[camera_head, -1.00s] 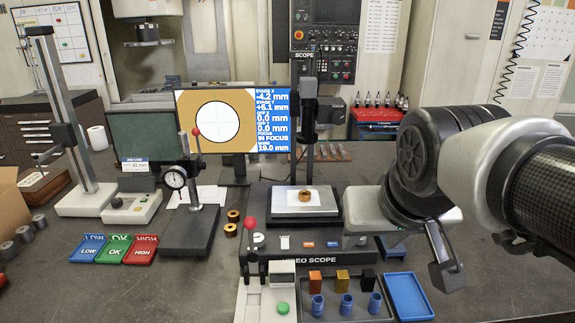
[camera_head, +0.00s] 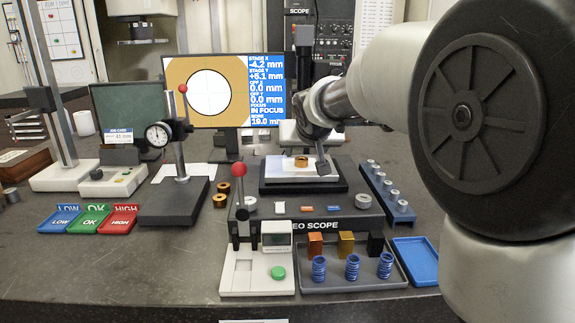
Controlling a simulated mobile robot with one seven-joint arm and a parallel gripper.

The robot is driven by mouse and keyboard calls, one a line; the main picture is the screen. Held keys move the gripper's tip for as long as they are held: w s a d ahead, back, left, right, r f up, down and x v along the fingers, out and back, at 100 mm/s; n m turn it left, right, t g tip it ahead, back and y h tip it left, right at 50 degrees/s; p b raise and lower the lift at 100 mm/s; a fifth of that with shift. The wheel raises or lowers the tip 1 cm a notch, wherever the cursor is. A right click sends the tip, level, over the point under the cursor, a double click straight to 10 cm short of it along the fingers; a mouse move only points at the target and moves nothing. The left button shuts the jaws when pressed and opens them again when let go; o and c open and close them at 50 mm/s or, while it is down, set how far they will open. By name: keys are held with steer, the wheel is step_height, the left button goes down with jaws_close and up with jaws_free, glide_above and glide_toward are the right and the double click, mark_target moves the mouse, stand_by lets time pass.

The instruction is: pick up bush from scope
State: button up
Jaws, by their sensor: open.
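The bush (camera_head: 301,161), a small copper-brown ring, sits on the bright stage plate (camera_head: 276,170) of the video scope (camera_head: 345,224). My gripper (camera_head: 314,157) is over the stage, reaching in from the right, and is open. One finger points down just right of the bush; the other finger is not clear to see. I cannot tell whether the finger touches the bush. The scope's monitor (camera_head: 178,75) shows a white circle on tan and reads IN FOCUS.
Two more copper rings (camera_head: 221,194) lie left of the scope. A dial gauge stand (camera_head: 172,205), LOW, OK and HIGH trays (camera_head: 92,219), a red-knobbed lever fixture (camera_head: 257,275), a grey tray (camera_head: 398,279), a blue tray (camera_head: 418,258) and a blue rack (camera_head: 388,196) surround it.

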mark_target(301, 160)
steer(key=x, duration=1)
steer(key=shift+w+r+b, duration=0.15)
steer(key=shift+b, duration=0.15)
steer(key=c, duration=1.2)
